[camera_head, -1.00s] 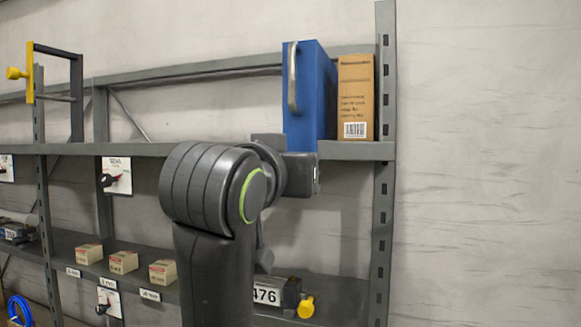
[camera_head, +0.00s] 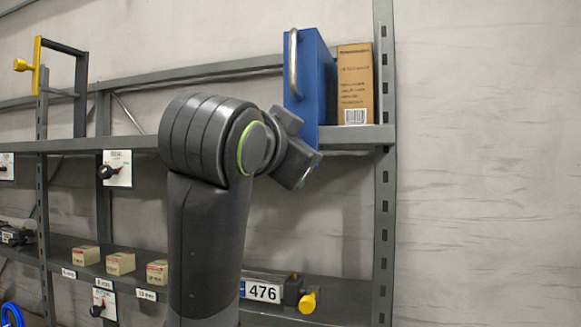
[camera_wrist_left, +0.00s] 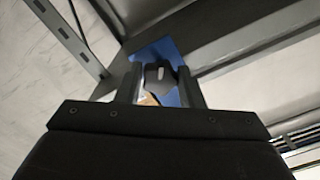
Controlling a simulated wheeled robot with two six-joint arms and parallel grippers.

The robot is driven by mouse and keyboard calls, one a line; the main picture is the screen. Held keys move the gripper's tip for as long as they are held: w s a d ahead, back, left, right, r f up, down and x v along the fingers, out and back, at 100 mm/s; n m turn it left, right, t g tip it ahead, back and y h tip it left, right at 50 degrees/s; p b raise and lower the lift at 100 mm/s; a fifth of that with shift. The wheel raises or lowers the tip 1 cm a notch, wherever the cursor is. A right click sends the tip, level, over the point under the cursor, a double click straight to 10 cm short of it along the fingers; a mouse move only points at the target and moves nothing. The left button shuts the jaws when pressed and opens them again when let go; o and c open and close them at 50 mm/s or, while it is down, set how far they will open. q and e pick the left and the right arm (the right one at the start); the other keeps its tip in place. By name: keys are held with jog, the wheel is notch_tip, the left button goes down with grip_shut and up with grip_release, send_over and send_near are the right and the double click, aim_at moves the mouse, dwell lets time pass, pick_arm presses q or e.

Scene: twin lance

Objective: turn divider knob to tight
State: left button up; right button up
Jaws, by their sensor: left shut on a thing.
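The blue divider (camera_head: 310,75) stands upright on the upper shelf, with a silver handle on its left edge. The black knob (camera_wrist_left: 160,72) with a white mark shows in the left wrist view, in front of a blue surface (camera_wrist_left: 172,50). My left gripper (camera_wrist_left: 161,86) has a finger on each side of this knob and is shut on it. In the head view my left wrist is tilted at the divider's lower front, and it hides the knob and fingertips. I cannot read the knob's setting. My right gripper is not in view.
A cardboard box (camera_head: 355,84) stands right of the divider, close to the rack post (camera_head: 384,200). White plates with black dials (camera_head: 117,168) hang further left. Small boxes (camera_head: 120,263) and a dark unit with a yellow knob (camera_head: 308,301) sit on the lower shelf.

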pick_arm(q)
jog(key=shift+s+r+m+b, duration=0.15)
jog(key=shift+m+b, duration=3.3)
jog(key=shift+m, duration=3.8)
jog(key=shift+w+r+m+b, duration=0.15)
jog(key=shift+m+b, duration=3.3)
jog(key=shift+m, duration=3.8)
jog(key=shift+s, duration=0.1)
jog(key=o, duration=1)
jog(key=shift+d+f, duration=0.1)
